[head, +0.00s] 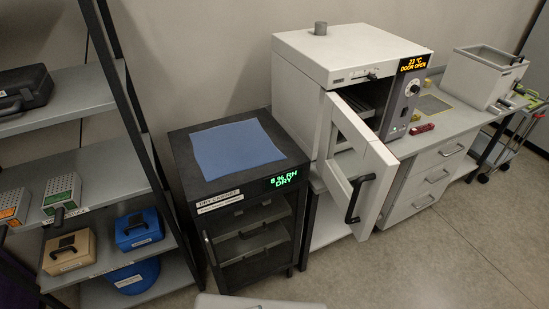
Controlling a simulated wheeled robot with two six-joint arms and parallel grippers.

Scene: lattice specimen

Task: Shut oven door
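The white oven (340,52) stands on the bench right of centre. Its display (413,63) is lit in orange and reads "DOOR OPEN" with a temperature of about 23 °C. The oven door (375,160) stands wide open, swung out toward me from its left side. A black bar handle (357,198) is on the door's face. Part of the oven's inside with racks (368,97) shows between the door and the control panel (403,102). Neither of my grippers is in view.
A black dry cabinet (190,180) with a blue mat (237,148) on top stands left of the oven. Shelves (85,113) with cases are at the far left. A drawer bench (425,185) and a grey bin (482,78) are right. The floor (440,265) before the door is clear.

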